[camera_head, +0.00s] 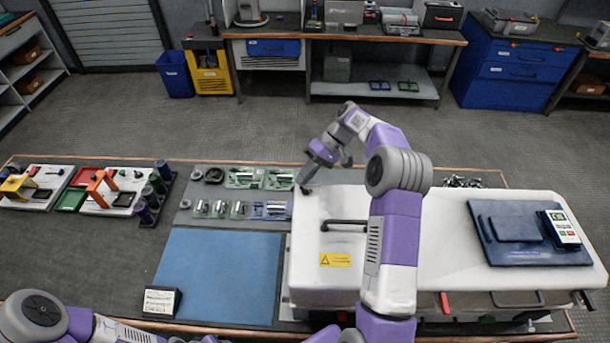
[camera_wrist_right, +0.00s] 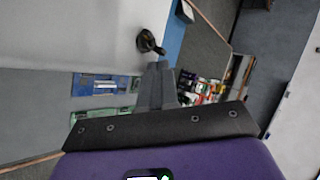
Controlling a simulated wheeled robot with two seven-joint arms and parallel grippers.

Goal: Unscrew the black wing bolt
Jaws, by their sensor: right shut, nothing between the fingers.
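The black wing bolt (camera_wrist_right: 150,42) shows in the right wrist view on the edge of the white casing. It lies just beyond my fingertips, and a small gap seems to separate them. In the head view a small dark piece, likely this bolt (camera_head: 304,190), shows at the far left corner of the white casing (camera_head: 310,275). My right gripper (camera_head: 306,182) is over that corner, fingers shut and empty; its closed fingers (camera_wrist_right: 158,72) also show in the right wrist view. My left arm comes in at the lower left, and its gripper is out of view.
A black handle (camera_head: 345,225) and a yellow warning label (camera_head: 335,260) are on the casing. A blue mat (camera_head: 215,275) lies to its left. Green boards (camera_head: 245,178) lie behind the mat. A blue tray with a meter (camera_head: 560,230) is on the right.

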